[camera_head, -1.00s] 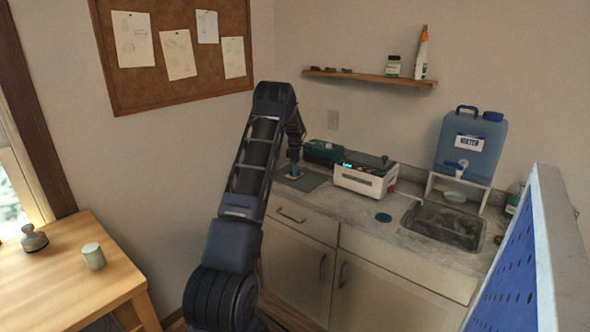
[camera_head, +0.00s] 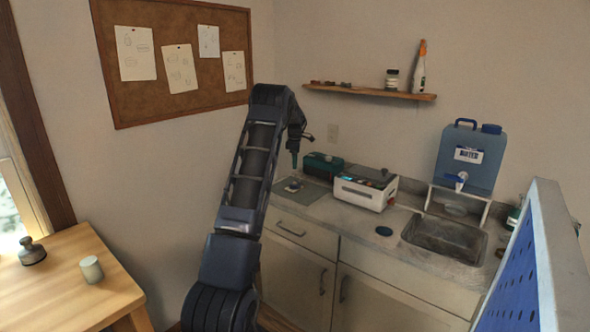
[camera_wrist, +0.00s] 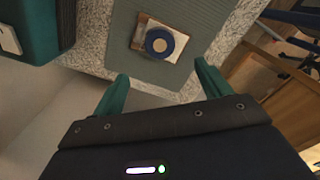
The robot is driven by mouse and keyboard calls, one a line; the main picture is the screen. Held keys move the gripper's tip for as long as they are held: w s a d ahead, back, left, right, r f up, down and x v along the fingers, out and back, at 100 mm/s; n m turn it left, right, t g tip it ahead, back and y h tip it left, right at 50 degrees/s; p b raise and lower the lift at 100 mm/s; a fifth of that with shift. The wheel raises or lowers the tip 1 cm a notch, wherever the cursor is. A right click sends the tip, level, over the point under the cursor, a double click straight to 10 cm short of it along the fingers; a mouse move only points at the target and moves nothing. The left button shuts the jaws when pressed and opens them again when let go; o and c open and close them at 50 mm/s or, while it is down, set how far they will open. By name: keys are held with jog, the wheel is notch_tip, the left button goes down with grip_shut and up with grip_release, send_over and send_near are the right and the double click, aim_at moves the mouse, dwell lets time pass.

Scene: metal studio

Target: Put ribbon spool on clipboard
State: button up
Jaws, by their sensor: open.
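The ribbon spool (camera_wrist: 159,41), round with a blue rim and a pale centre, lies flat on a small tan and pale board, which looks like the clipboard (camera_wrist: 140,33). Both rest on a grey-green mat (camera_wrist: 190,14) on the counter. In the head view the spool and board are a small blue and pale patch (camera_head: 293,186) on the mat (camera_head: 312,196). My gripper (camera_wrist: 161,76) has its two teal fingers apart with nothing between them. It hangs above the mat, clear of the spool; it also shows in the head view (camera_head: 295,159).
A teal box (camera_head: 322,165) and a white device (camera_head: 364,188) stand on the counter right of the mat. A wooden table (camera_head: 65,285) stands left; a blue perforated panel (camera_head: 525,270) blocks the right foreground.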

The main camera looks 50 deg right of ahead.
jog(key=shift+r, duration=0.5)
jog(key=w+a+r+m, duration=0.1)
jog(key=w+a+r, duration=0.45)
jog(key=a, duration=0.35)
jog(key=w+a+r, duration=0.4)
jog(key=a+r, duration=0.2)
jog(key=a, duration=0.4)
jog(key=a+r+m+t+h, duration=0.1)
jog(key=a+r, duration=0.4)
jog(key=a, duration=0.7)
jog(key=a+r+m, duration=0.1)
jog(key=a+r, duration=0.3)
jog(key=a, duration=0.8)
jog(key=s+a+r+m+t, duration=0.1)
jog(key=s+a, duration=0.4)
jog(key=a, duration=0.6)
jog(key=s+a+r+m+t, duration=0.1)
jog(key=s+a, duration=0.5)
jog(key=a, duration=0.5)
jog(key=s+a+f+m, duration=0.1)
jog(key=s+a+f, duration=0.2)
jog(key=s+a, duration=0.3)
jog(key=s+a+f+m+t+y, duration=0.1)
jog(key=s+a+f, duration=0.3)
jog(key=s, duration=0.6)
jog(key=a, duration=0.2)
jog(key=shift+a+t, duration=0.3)
